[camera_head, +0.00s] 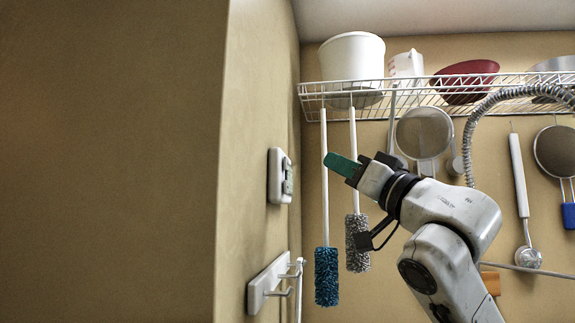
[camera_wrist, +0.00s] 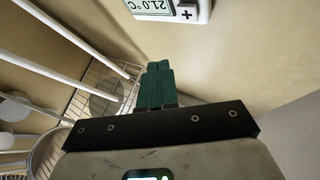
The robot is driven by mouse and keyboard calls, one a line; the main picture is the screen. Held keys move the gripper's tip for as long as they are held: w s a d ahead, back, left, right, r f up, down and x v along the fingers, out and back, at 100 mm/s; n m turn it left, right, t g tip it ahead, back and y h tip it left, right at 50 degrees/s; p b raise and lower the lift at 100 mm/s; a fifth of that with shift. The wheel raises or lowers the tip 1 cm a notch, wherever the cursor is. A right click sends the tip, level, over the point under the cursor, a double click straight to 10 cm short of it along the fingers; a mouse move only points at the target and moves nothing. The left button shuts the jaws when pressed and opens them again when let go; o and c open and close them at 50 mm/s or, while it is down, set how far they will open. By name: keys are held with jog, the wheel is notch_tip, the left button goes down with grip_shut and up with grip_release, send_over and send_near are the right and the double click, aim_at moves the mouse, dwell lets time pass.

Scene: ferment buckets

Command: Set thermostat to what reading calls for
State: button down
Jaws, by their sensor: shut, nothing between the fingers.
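The thermostat (camera_head: 280,176) is a white box on the side wall, seen nearly edge-on in the head view. In the wrist view the thermostat (camera_wrist: 203,8) shows at the top edge, upside down, with a display reading 21.0 °C and a plus button (camera_wrist: 187,14). The rest of it is cut off by the frame. My gripper (camera_head: 330,160) has green fingers pointing left toward the thermostat, with a gap between them and it. In the wrist view the fingers of my gripper (camera_wrist: 159,66) are shut together and empty, just below the thermostat.
A wire shelf (camera_head: 440,88) holds a white bucket (camera_head: 352,58), a jug and bowls. A blue brush (camera_head: 326,276) and a grey brush (camera_head: 357,225) hang near my gripper. A hook rack (camera_head: 262,285) is on the wall below the thermostat.

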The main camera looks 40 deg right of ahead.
jog(key=shift+w+a, duration=0.75)
jog(key=shift+w, duration=0.25)
jog(key=shift+w+a, duration=0.75)
jog(key=shift+w, duration=0.2)
dwell(0.6)
jog(key=shift+w+a, duration=0.25)
jog(key=shift+w, duration=0.05)
jog(key=shift+w+a, duration=0.3)
jog(key=shift+w, duration=0.05)
dwell(0.8)
jog(key=shift+s+d, duration=0.55)
jog(key=shift+s, duration=0.15)
jog(key=shift+s+d, duration=0.75)
jog(key=shift+s, duration=0.25)
jog(key=shift+s+d, duration=0.75)
jog(key=shift+s, duration=0.2)
dwell(1.3)
